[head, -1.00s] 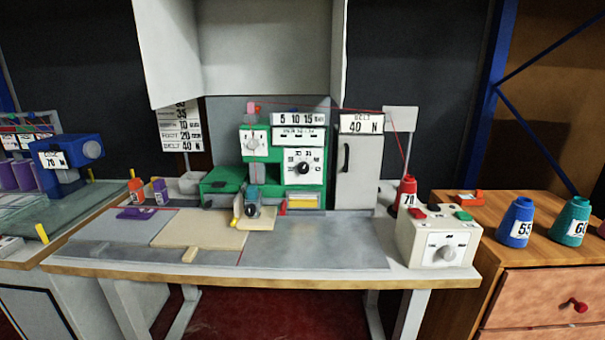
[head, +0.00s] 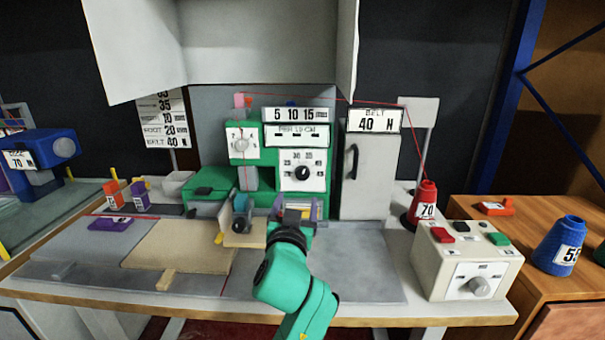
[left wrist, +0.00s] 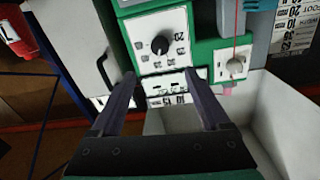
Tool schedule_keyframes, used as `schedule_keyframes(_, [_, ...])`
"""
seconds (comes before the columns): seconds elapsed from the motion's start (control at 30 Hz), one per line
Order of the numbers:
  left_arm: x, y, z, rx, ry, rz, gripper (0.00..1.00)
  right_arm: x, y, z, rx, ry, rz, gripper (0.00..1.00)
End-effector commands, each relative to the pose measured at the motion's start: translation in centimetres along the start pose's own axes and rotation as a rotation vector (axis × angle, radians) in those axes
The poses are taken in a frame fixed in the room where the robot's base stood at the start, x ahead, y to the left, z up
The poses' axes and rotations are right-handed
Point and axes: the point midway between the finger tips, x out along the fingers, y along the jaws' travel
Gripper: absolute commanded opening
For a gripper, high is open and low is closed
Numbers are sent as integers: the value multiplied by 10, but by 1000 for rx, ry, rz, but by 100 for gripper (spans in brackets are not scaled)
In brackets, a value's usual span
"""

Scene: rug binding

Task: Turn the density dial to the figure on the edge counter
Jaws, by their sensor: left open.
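The density dial (head: 302,173) is a black round knob on a white panel with figures around it, on the green machine. The dial also shows in the left wrist view (left wrist: 160,45), upside down, beyond the fingertips. Above it are a plate reading "PER 10 CM" (head: 297,134) and a plate reading 5 10 15 (head: 295,114). I cannot tell for sure which part is the edge counter. My left gripper (head: 297,206) is open and empty, below and in front of the dial, apart from it; its spread fingers show in the left wrist view (left wrist: 160,82). My right gripper is not in view.
A grey cabinet (head: 367,175) stands right of the machine. A red cone (head: 423,205) and a cream control box (head: 466,262) with another knob are farther right. A tan mat piece (head: 180,243) lies on the table. An overhead cupboard (head: 260,50) hangs above.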

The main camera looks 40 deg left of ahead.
Motion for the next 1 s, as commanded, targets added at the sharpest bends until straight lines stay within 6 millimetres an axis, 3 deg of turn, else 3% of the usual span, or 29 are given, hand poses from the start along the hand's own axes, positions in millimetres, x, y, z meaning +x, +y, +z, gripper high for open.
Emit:
schedule_keyframes(0.17, [46,-1,-3,3,0,-2,79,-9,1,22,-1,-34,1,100])
schedule_keyframes(0.4, [106,-1,-1,2,-2,-1,79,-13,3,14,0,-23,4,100])
schedule_keyframes(0.57, [125,-1,0,0,-2,0,79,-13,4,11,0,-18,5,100])
schedule_keyframes(0.8, [127,-1,1,0,-3,0,79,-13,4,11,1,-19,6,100])
schedule_keyframes(0.83, [127,-1,1,0,-3,1,75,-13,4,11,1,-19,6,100])
schedule_keyframes(0.87, [127,-1,1,0,-3,1,64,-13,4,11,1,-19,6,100])
schedule_keyframes(1.0, [127,0,1,0,-3,1,10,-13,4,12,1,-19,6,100])
